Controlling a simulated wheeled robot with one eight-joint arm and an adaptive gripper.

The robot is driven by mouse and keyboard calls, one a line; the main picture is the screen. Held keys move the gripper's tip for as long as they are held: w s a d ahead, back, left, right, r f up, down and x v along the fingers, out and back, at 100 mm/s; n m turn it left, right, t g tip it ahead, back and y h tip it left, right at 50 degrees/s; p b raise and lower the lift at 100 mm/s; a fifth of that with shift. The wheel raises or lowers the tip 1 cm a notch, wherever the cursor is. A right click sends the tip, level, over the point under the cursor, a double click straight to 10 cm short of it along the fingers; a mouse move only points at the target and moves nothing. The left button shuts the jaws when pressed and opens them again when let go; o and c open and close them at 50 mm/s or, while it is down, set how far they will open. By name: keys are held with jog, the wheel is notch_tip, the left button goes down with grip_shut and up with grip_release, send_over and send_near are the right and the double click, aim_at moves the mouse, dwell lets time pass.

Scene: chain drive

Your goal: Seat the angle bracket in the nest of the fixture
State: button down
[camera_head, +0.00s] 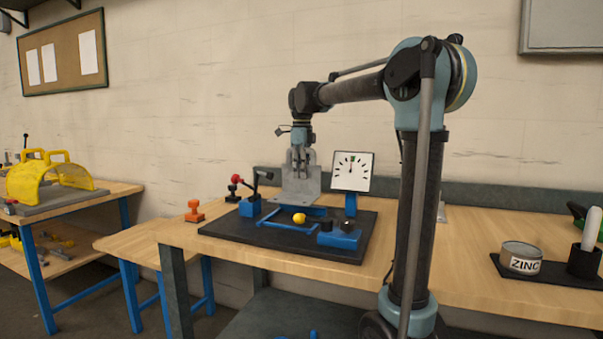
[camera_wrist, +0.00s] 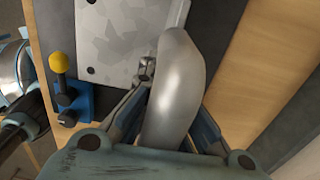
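The grey metal angle bracket (camera_head: 296,192) hangs from my gripper (camera_head: 301,165) over the back of the fixture's black base plate (camera_head: 225,225). Its broad mottled leg faces the front in the head view and shows with dark holes in the wrist view (camera_wrist: 118,45). Its rounded upright leg (camera_wrist: 177,75) stands between my two fingers (camera_wrist: 168,115), which close on it. Blue rails (camera_head: 287,226) lie on the plate in front of and below the bracket. I cannot tell whether the bracket touches the fixture; the nest is partly hidden behind it.
A red-knobbed lever (camera_head: 237,180) on a blue block stands left of the bracket. A dial gauge (camera_head: 352,171) stands close on its right. A yellow knob (camera_head: 299,218) sits in front, with a blue block (camera_head: 339,237) to its right. A zinc tin (camera_head: 521,258) is far right.

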aim_at(301, 193)
jog(key=shift+f, duration=2.5)
jog(key=shift+s+f, duration=0.1)
jog(key=shift+f, duration=1.05)
dwell(0.4)
jog(key=c, duration=1.7)
grip_release()
notch_tip(301, 193, up, 12)
jog(key=shift+f, duration=0.1)
